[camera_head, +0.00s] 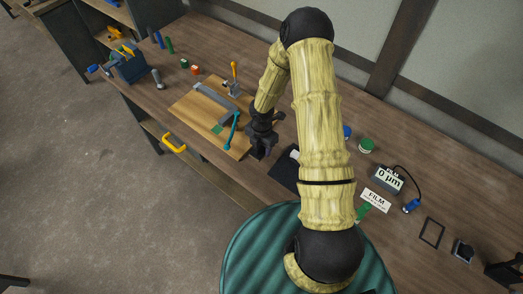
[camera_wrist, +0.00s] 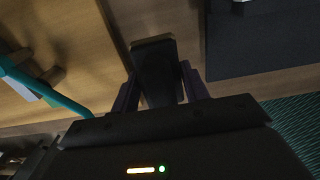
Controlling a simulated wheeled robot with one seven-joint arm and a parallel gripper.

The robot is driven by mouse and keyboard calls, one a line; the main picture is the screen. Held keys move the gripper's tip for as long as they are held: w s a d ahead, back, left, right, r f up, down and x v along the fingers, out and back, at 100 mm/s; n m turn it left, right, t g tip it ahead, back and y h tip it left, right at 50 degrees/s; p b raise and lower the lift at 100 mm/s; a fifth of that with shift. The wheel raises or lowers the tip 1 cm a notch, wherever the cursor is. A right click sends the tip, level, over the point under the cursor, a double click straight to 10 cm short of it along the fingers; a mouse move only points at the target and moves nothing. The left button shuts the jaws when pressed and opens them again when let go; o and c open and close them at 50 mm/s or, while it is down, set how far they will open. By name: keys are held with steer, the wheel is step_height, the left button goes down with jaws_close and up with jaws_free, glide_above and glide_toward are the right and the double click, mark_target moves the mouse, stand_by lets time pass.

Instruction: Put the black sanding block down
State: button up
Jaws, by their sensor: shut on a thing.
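My gripper (camera_head: 258,150) is over the workbench, at the right edge of the light wooden board (camera_head: 188,112). In the wrist view my gripper (camera_wrist: 160,85) is shut on the black sanding block (camera_wrist: 155,55), which sits between its two fingers. The head view does not clearly separate the block from the dark gripper. I cannot tell whether the block touches the surface below. A dark mat (camera_head: 285,172) lies on the bench just right of my gripper, and its dark surface also shows in the wrist view (camera_wrist: 255,45).
A teal-handled tool (camera_head: 233,130) and a grey bar (camera_head: 215,104) are on the board, close left of my gripper. A green-lidded jar (camera_head: 366,145), a gauge reading 0 µm (camera_head: 388,180) and a FILM card (camera_head: 376,200) stand to the right.

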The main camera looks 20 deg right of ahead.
mark_target(262, 153)
step_height(262, 153, down, 3)
steer(key=shift+r, duration=0.1)
steer(key=o, duration=1)
steer(key=shift+f, duration=0.25)
steer(key=shift+o, duration=0.2)
steer(key=shift+s, duration=0.1)
steer(key=shift+s, duration=0.1)
steer(key=r, duration=1.2)
steer(key=shift+w+r, duration=0.2)
steer(key=shift+r, duration=0.1)
